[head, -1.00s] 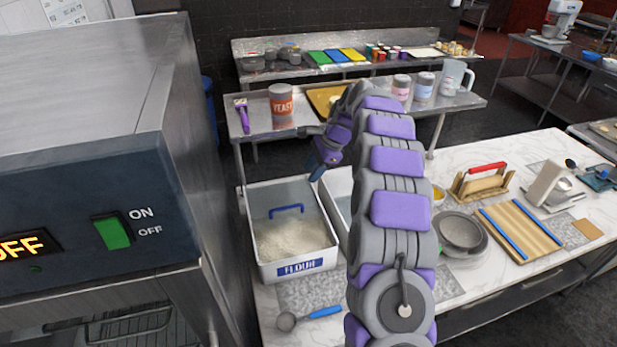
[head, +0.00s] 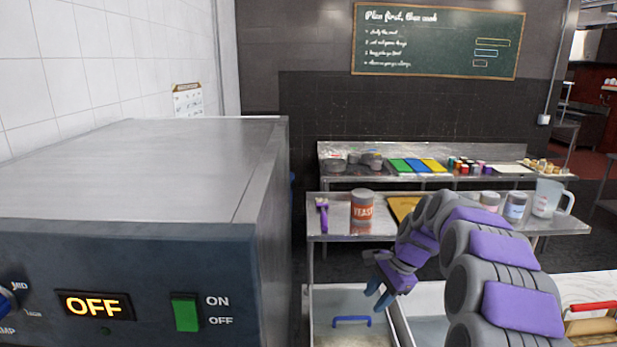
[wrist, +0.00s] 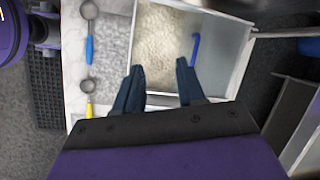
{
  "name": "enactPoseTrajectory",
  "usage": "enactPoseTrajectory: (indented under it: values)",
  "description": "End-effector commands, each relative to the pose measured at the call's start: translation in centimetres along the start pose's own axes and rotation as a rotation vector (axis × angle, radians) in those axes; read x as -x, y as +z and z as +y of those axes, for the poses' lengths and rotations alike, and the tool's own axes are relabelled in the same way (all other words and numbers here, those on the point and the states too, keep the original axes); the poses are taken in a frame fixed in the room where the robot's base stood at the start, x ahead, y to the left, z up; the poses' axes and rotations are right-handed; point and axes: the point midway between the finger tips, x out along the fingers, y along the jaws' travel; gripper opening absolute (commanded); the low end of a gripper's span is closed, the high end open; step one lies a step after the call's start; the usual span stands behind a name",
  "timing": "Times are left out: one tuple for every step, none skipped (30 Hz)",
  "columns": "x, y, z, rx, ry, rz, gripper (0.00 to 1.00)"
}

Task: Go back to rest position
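My gripper (head: 378,290) hangs at the end of my purple and grey arm, in the lower middle of the head view. In the wrist view my gripper (wrist: 160,78) has its two dark blue fingers apart with nothing between them. It is above the flour bin (wrist: 243,50), a white box with pale flour (wrist: 165,45) inside. The bin (head: 318,315) also shows at the bottom of the head view, with a blue handle (head: 352,321) in it. My arm hides part of the counter.
A steel oven (head: 150,250) with an OFF display and green switch (head: 186,312) stands close on the left. A steel table with a yeast can (head: 362,206) is behind the bin. Two scoops, blue-handled (wrist: 89,48) and yellow-handled (wrist: 88,107), lie beside the bin.

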Motion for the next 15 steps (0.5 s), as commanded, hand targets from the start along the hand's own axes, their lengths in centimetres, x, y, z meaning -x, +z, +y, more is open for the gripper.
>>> enactPoseTrajectory:
  values:
    - [0.0,1.4,1.2,0.049,0.015,0.001,0.39]
    - [0.0,2.1,1.9,0.08,0.025,0.003,0.39]
    - [0.1,3.0,2.8,0.121,0.038,0.005,0.39]
    - [0.1,3.8,3.6,0.152,0.049,0.006,0.39]
    - [0.1,4.4,4.3,0.182,0.059,0.007,0.39]
    - [0.1,5.3,5.3,0.224,0.071,0.012,0.39]
    - [0.1,6.0,6.2,0.253,0.084,0.013,0.39]
    - [0.0,6.7,7.0,0.283,0.095,0.015,0.39]
    - [0.0,7.6,8.1,0.324,0.107,0.019,0.39]
    - [0.0,8.2,9.0,0.354,0.119,0.019,0.39]
    - [-0.2,8.8,10.0,0.383,0.131,0.019,0.39]
    - [-0.2,9.5,11.2,0.423,0.145,0.023,0.39]
    - [-0.2,10.0,12.1,0.452,0.156,0.024,0.39]
    - [-0.4,10.5,13.1,0.481,0.17,0.024,0.39]
    - [-0.5,11.2,14.4,0.52,0.183,0.027,0.39]
